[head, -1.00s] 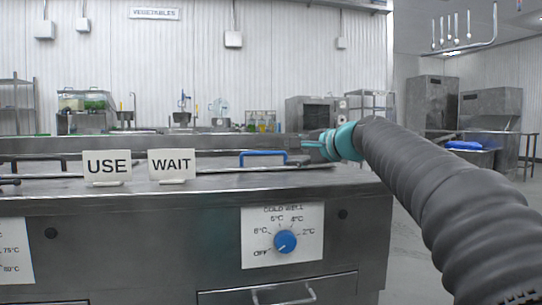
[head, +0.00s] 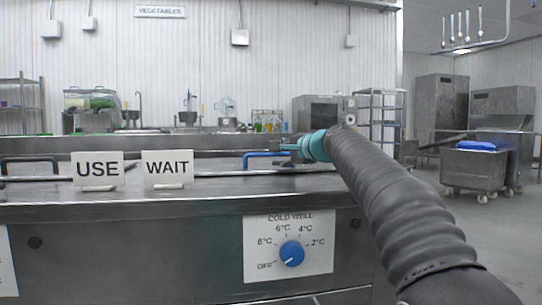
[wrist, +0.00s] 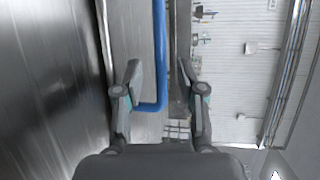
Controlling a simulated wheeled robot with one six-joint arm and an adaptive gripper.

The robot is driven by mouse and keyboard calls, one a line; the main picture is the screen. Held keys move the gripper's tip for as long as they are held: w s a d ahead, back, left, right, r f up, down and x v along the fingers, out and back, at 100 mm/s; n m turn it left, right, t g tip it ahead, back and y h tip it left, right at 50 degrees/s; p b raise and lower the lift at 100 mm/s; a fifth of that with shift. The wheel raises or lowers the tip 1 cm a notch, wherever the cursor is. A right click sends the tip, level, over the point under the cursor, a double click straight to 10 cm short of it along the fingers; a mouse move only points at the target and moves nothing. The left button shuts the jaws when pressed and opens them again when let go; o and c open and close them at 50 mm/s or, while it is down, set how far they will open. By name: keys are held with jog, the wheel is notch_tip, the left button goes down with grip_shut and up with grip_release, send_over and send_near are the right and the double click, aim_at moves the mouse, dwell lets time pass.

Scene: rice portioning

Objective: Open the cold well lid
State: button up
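The blue handle (head: 262,154) stands on the right part of the counter top, over the flat steel cold well lid (head: 225,165), which looks closed. My gripper (head: 289,144) is at the handle's right end. In the wrist view the long blue bar of the handle (wrist: 160,45) runs between the two fingers of my gripper (wrist: 160,68), and its bent end shows lower down. The fingers are spread apart, with a visible gap on each side of the bar. Contact with the bar does not show.
USE (head: 97,170) and WAIT (head: 167,169) signs stand on the counter left of the handle. A black handle (head: 30,160) is at the far left. The cold well dial (head: 291,253) is on the front panel. Open floor and a steel cart (head: 474,168) lie to the right.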

aim_at(273, 154)
jog(key=shift+x, duration=2.2)
grip_shut()
